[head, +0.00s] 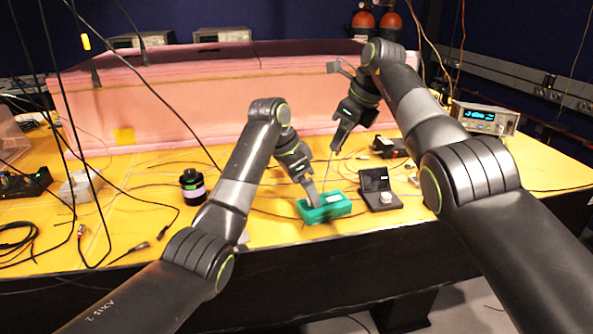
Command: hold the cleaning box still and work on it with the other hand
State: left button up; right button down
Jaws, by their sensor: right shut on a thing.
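The cleaning box (335,207), a small green-teal block, lies on the yellow table near its front edge. My left gripper (313,194) reaches down to the box's left part and seems to touch it. Its fingers overlap the box, so I cannot tell whether they are closed on it.
A black open case (375,183) with a white round piece stands just right of the box. A black cylinder with a purple band (193,187) stands to the left. Cables cross the table. A pink foam wall (200,95) closes the back. An instrument (484,117) stands at right.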

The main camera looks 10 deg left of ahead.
aim_at(324, 206)
pick_arm(q)
jog(key=x, duration=0.6)
jog(key=shift+d, duration=0.1)
jog(key=c, duration=1.2)
